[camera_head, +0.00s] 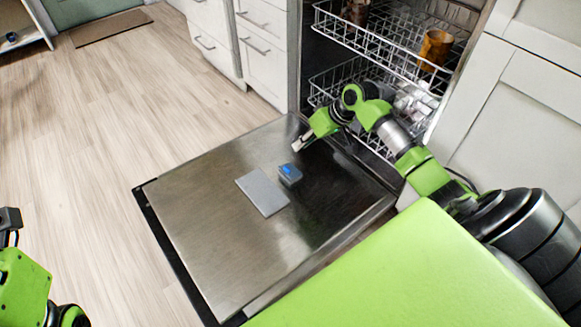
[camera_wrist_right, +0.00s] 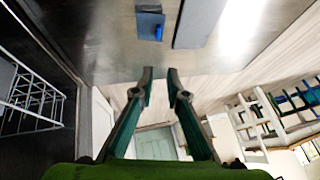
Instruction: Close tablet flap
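The dishwasher door (camera_head: 205,235) lies lowered and flat. On its inner face are a grey rectangular tablet flap (camera_head: 262,192) and, just to its right, a small dark compartment (camera_head: 289,176) with a bright blue piece in it. In the right wrist view the flap (camera_wrist_right: 200,22) and the compartment (camera_wrist_right: 149,26) are at the top, beyond the fingertips. My right gripper (camera_head: 301,144) is above the door, behind the compartment. Its fingers (camera_wrist_right: 160,74) are slightly apart with nothing between them. My left gripper (camera_head: 10,222) is at the left edge, partly cut off.
Two wire racks stand inside the dishwasher, the upper rack (camera_head: 395,45) holding brown cups (camera_head: 434,48). White drawers (camera_head: 262,45) are behind the door's left side. Open wooden floor (camera_head: 90,130) is at the left, with a mat (camera_head: 110,27) farther back.

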